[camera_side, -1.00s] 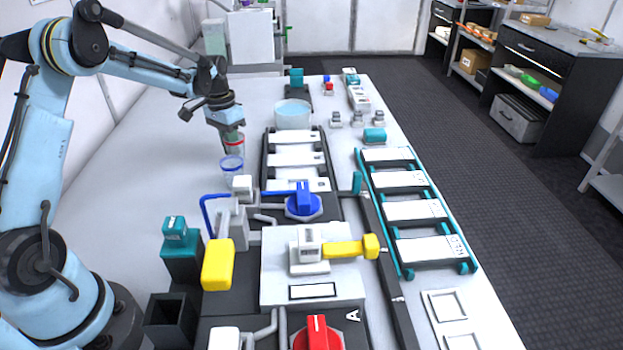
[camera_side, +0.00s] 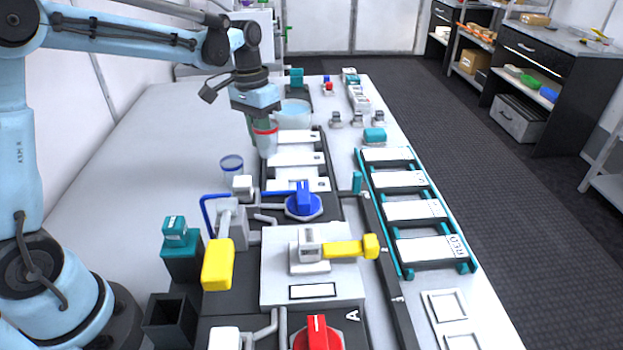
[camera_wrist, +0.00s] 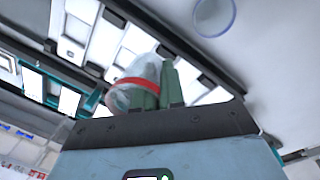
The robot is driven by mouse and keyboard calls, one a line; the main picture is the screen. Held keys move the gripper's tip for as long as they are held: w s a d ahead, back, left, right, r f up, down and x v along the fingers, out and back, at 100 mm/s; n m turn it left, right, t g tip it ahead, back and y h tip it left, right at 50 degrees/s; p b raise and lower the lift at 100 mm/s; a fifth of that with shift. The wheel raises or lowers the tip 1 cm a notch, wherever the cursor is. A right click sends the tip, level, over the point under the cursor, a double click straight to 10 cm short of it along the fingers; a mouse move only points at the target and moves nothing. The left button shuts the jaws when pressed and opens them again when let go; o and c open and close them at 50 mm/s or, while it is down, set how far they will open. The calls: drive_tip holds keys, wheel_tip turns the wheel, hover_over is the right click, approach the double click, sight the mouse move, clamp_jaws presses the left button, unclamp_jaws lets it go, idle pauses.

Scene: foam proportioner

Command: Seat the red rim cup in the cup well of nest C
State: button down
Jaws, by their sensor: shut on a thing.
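The red rim cup (camera_side: 266,142) is clear with a red band near its top. My gripper (camera_side: 254,122) is shut on it with green fingers and holds it upright, over or beside the left side of the black rack. In the wrist view the cup (camera_wrist: 135,84) shows beside the green fingers (camera_wrist: 163,92), with the rack's white plates beyond. The black rack (camera_side: 322,139) carries three white plates (camera_side: 297,158). Their letters are too small to read, so I cannot tell which is nest C. The cup and arm partly hide the rack's left edge, and no cup well shows clearly.
A blue-rimmed cup (camera_side: 231,166) stands on the white table left of the rack. A bluish tub (camera_side: 294,112) stands behind the rack. A blue valve handle (camera_side: 303,197) and pipework lie in front. A teal rack (camera_side: 409,246) is at right. The table's left is clear.

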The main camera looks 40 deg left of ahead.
drive_tip(key=s+d, duration=0.1)
drive_tip(key=d, duration=0.3)
drive_tip(key=s+d+f, duration=0.1)
drive_tip(key=s+d, duration=0.1)
drive_tip(key=d, duration=0.2)
drive_tip(key=s+d, duration=0.1)
drive_tip(key=d, duration=0.4)
drive_tip(key=shift+s+f, duration=0.3)
drive_tip(key=shift+f, duration=2)
drive_tip(key=shift+f, duration=0.15)
drive_tip(key=shift+f, duration=0.8)
drive_tip(key=c, duration=0.8)
unclamp_jaws()
drive_tip(key=shift+o, duration=0.2)
